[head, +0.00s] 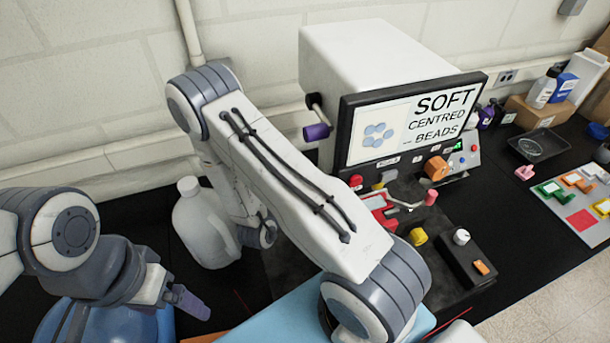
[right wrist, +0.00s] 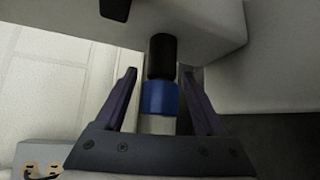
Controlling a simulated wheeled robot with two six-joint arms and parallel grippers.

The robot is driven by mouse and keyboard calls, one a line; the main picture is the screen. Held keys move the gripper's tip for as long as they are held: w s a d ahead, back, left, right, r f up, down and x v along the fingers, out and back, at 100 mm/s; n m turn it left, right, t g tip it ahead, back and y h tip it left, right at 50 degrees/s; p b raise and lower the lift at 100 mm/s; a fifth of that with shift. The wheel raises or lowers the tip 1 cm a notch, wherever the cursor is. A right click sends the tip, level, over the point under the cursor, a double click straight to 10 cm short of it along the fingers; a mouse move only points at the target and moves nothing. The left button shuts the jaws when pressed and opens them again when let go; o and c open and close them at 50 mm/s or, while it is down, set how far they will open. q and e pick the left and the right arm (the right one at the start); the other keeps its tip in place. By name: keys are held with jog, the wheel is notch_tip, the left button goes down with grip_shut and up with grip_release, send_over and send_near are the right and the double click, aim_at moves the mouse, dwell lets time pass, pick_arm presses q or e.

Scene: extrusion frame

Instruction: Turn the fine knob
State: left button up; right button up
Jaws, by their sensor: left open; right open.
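In the right wrist view a knob with a black part and a blue ring (right wrist: 160,98) sticks out from a pale housing (right wrist: 215,35). A pale section shows below the ring, towards me. My right gripper (right wrist: 160,92) is open, with one dark finger on each side of the knob and gaps to both. I cannot tell whether this is the fine knob. My left gripper (head: 188,302) is open and empty at the lower left, away from the machine (head: 375,50).
A white jug (head: 200,225) stands left of my right arm. Small coloured controls sit on the machine's front. A black tray (head: 538,145) and coloured blocks lie at the right.

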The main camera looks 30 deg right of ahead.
grip_shut()
jog(key=shift+f+m+t+h+b, duration=0.15)
jog(key=shift+m+t+h+b, duration=0.2)
jog(key=shift+b, duration=0.6)
jog(key=m+h+b, duration=0.1)
jog(key=b, duration=0.1)
jog(key=m+t+h+b, duration=0.1)
jog(key=m+b, duration=0.1)
jog(key=b, duration=0.1)
jog(key=r+m+h+b, duration=0.1)
jog(key=b, duration=0.2)
jog(key=shift+t+h, duration=0.35)
jog(key=shift+r+m+h+b, duration=0.5)
jog(key=shift+m+h+b, duration=0.4)
jog(key=shift+m+b, duration=0.35)
grip_release()
jog(key=shift+r, duration=0.1)
